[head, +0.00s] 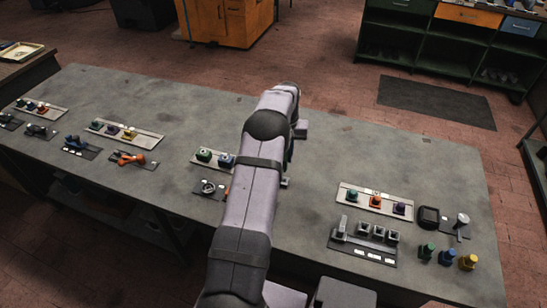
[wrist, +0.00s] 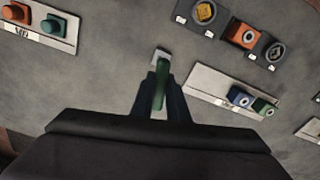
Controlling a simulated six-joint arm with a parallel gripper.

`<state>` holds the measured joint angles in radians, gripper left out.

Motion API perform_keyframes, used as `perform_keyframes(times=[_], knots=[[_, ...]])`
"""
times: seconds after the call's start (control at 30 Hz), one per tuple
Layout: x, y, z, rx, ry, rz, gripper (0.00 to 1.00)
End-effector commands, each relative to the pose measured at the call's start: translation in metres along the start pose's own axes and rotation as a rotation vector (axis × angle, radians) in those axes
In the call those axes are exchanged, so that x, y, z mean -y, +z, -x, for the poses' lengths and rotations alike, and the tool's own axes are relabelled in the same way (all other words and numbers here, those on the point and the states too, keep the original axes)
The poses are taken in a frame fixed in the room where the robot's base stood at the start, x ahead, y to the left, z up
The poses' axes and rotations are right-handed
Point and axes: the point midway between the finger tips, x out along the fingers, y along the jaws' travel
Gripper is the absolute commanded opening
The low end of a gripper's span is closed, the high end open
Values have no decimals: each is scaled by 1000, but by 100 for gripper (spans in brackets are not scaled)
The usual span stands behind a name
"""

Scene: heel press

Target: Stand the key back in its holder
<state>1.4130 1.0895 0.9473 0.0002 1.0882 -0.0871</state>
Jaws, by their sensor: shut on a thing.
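My gripper (wrist: 159,80) is shut on a slim green piece with a pale grey end, which I take as the key (wrist: 160,94). The key lies between the fingers, its grey end showing past the tips over bare tabletop. In the wrist view, a dark block with a round socket (wrist: 271,49) stands to the right, beside an orange block (wrist: 244,35) and a yellow round piece on a dark base (wrist: 205,12). I cannot tell for sure which piece is the holder. In the head view my arm hides the key and most of the gripper.
A pale strip with blue and green blocks (wrist: 203,86) lies right of the gripper; another with orange and teal blocks (wrist: 41,37) lies upper left. In the head view, several strips and parts line the table (head: 330,130). Its back middle is clear.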

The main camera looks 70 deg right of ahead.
Motion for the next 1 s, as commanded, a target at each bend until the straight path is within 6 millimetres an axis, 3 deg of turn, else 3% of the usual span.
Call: perform_keyframes(times=[0.33, 0.67, 1.0], knots=[[1, 3, 4, 16, 1, -225, 0], [1, 3, 2, 16, 1, -247, 0], [1, 3, -16, 17, 1, -245, 0]])
